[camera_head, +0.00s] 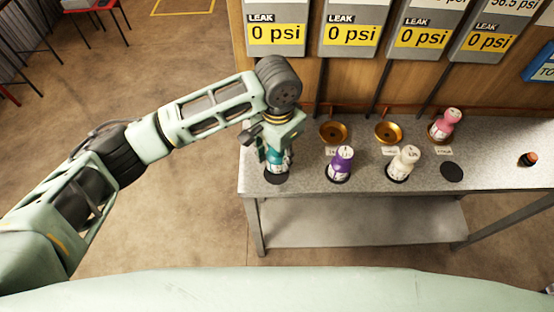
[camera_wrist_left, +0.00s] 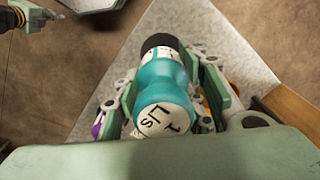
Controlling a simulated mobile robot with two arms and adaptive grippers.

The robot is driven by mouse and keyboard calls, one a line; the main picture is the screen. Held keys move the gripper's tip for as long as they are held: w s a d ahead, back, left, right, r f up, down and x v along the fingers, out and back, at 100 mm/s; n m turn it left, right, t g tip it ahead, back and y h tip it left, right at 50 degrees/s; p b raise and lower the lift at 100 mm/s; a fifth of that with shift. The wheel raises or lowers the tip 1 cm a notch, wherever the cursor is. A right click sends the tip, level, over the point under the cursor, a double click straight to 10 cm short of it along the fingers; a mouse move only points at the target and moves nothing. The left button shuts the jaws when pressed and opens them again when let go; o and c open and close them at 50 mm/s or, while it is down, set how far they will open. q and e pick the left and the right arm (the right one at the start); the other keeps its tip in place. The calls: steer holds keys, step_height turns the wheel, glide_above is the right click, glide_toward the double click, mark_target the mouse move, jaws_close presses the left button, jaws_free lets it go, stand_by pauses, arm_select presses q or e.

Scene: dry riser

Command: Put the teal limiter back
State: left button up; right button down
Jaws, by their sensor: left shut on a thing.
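The teal limiter (camera_head: 279,161) is upright at the left end of the grey table (camera_head: 310,182), over a black disc (camera_head: 276,178). My left gripper (camera_head: 272,152) is shut on it from above. In the left wrist view the teal limiter (camera_wrist_left: 163,78) sits between the fingers, its white lettered cap toward the camera. A dark round shape (camera_wrist_left: 160,42) shows at its far end. I cannot tell whether the limiter touches the disc. A pale green part with a black and yellow ring (camera_wrist_left: 28,14) at the upper left may be my right gripper; its fingers are unclear.
A purple limiter (camera_head: 340,164) and a white one (camera_head: 404,162) stand to the right on the table. A pink one (camera_head: 446,124) stands behind in a brass dish. Two brass dishes (camera_head: 333,132) (camera_head: 388,132) and a black disc (camera_head: 452,171) are empty. Gauges (camera_head: 350,30) line the back.

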mark_target(277, 164)
arm_select(q)
step_height(277, 164, down, 3)
steer(key=shift+f+p, duration=0.1)
steer(key=shift+p, duration=0.35)
steer(key=shift+f, duration=0.45)
steer(key=o, duration=1.4)
steer(key=shift+f, duration=0.1)
steer(key=shift+o, duration=0.2)
step_height(277, 164, up, 12)
steer(key=shift+r+b, duration=0.15)
steer(key=shift+b, duration=0.6)
